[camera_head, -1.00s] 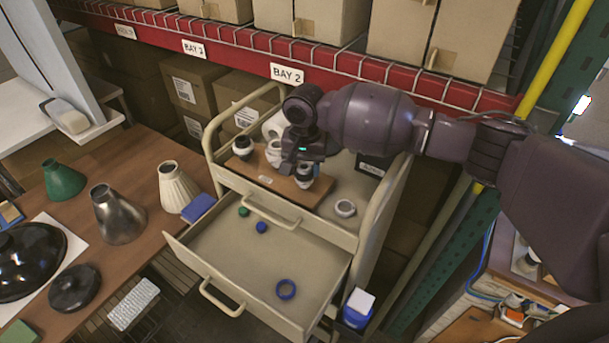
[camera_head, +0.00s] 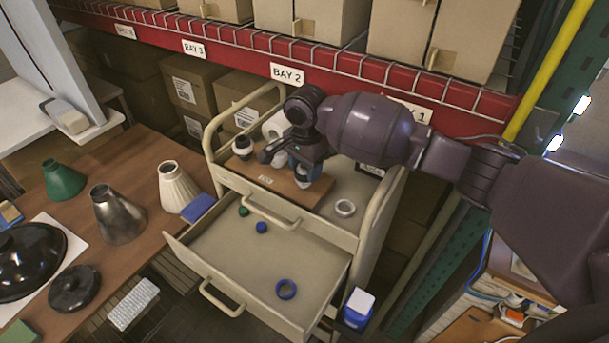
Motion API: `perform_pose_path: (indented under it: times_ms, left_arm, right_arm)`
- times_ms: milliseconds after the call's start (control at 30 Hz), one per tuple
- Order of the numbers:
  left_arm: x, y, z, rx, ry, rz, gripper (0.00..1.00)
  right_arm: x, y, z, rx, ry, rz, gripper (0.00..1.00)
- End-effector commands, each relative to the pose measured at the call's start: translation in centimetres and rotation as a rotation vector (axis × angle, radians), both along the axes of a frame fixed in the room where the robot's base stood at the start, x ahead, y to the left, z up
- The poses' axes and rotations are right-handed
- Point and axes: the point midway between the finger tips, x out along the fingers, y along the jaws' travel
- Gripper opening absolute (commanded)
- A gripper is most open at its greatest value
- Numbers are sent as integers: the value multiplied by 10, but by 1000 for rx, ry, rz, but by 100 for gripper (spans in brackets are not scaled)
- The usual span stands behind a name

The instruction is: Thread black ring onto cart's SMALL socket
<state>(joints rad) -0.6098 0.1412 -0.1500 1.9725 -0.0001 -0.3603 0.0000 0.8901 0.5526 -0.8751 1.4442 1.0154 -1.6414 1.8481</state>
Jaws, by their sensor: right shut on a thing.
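The cream cart (camera_head: 214,152) stands in the middle, with a wooden board (camera_head: 283,191) on its top. White sockets stand in a row on the board: a left one with a dark top (camera_head: 243,148), and a right one (camera_head: 303,178) partly covered by my gripper. The middle one is mostly hidden. My right gripper (camera_head: 284,156) is low over the board between these sockets, shut on a dark piece that looks like the black ring (camera_head: 267,157). I cannot tell whether the ring is around a socket. My left gripper is not in view.
A silvery ring (camera_head: 345,208) lies on the cart top at right. The open drawer (camera_head: 232,271) holds a blue ring (camera_head: 286,289) and small green and blue pieces. Lamp shades stand on the left table (camera_head: 150,225). A red shelf beam (camera_head: 350,82) runs behind.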

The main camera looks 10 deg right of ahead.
Motion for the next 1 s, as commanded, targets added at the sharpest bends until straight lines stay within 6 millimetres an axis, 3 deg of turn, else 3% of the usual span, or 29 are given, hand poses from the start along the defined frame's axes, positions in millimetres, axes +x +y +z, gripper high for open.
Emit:
perform_pose_path:
  times_ms: [167, 600, 1000]
  left_arm:
    - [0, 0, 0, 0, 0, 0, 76]
    - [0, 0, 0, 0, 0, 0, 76]
    - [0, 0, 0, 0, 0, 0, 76]
  right_arm:
    - [-4, 1, -7, 0, 12, -86, 20]
    - [-6, 0, -7, -1, 12, -555, 20]
    - [-6, 0, -7, -3, 10, -604, 20]
